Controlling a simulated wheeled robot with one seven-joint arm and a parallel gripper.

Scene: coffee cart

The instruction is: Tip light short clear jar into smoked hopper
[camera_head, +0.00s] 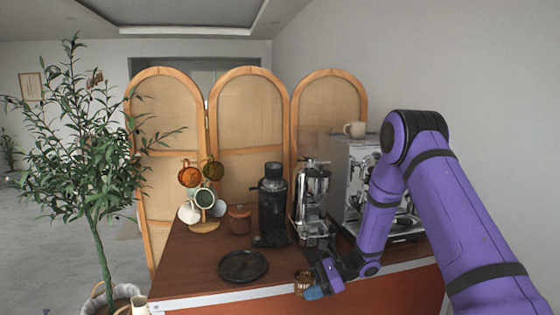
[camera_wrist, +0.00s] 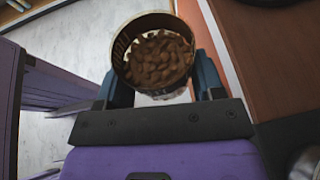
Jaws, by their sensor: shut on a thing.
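The short clear jar (camera_head: 302,279) is in my gripper (camera_head: 313,287) at the front edge of the cart. In the wrist view the jar (camera_wrist: 147,24) shows its open mouth and ribbed wall, with brown coffee beans (camera_wrist: 160,62) inside. My gripper's fingers (camera_wrist: 163,86) are shut on its two sides. The jar looks roughly upright in the head view. The smoked hopper (camera_head: 273,171) sits on top of the black grinder (camera_head: 272,212), further back and up to the left of my gripper. The hopper is not in the wrist view.
A dark round tray (camera_head: 243,281) lies left of the jar. A mug tree (camera_head: 204,226) and a brown lidded canister (camera_head: 240,220) stand left of the grinder. A chrome machine (camera_head: 313,207) and an espresso machine (camera_head: 358,180) with a cup (camera_head: 355,129) stand right.

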